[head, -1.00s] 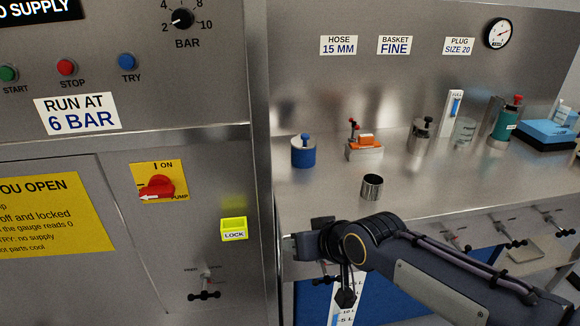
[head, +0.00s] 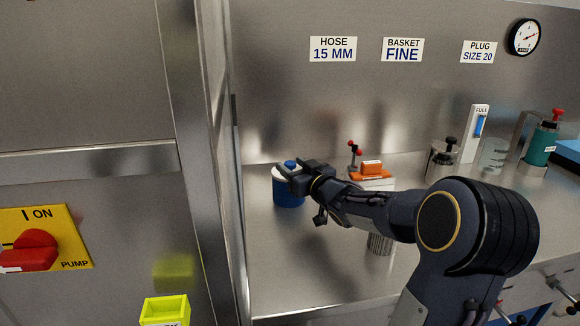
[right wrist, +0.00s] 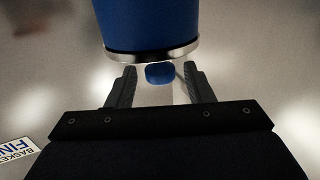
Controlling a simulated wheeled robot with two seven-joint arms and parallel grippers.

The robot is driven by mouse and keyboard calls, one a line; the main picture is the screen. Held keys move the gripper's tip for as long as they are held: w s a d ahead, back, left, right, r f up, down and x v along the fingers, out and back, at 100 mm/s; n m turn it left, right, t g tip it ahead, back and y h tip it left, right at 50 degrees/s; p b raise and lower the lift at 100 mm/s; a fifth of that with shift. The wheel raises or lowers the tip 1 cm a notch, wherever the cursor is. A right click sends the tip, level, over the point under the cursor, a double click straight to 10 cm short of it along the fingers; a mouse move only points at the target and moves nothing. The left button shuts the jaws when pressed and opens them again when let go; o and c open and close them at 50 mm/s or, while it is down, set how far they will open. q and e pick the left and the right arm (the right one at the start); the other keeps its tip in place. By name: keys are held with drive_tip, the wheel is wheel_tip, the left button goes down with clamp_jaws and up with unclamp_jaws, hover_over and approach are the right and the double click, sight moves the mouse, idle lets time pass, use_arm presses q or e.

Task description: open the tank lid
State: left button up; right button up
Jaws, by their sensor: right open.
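A small blue tank (head: 290,196) with a pale metal lid and a blue knob (head: 291,163) stands upright on the steel bench in the head view. My right gripper (head: 287,177) is at its top, partly covering the lid. In the right wrist view the blue tank body (right wrist: 150,22) is at the top, and the lid's metal rim (right wrist: 152,53) faces the gripper. The blue knob (right wrist: 159,73) shows between the two open fingers (right wrist: 160,84), with gaps on both sides. The lid sits on the tank. My left gripper is not in view.
A ribbed metal cup (head: 380,243) stands behind my right forearm. An orange-topped block (head: 372,172) with red-tipped levers is right of the tank. A metal canister (head: 443,160) and a teal bottle (head: 541,143) stand farther right. A steel cabinet post (head: 205,170) rises at left.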

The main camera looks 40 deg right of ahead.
drive_tip(key=shift+w+d, duration=0.1)
drive_tip(key=shift+w, duration=0.75)
clamp_jaws()
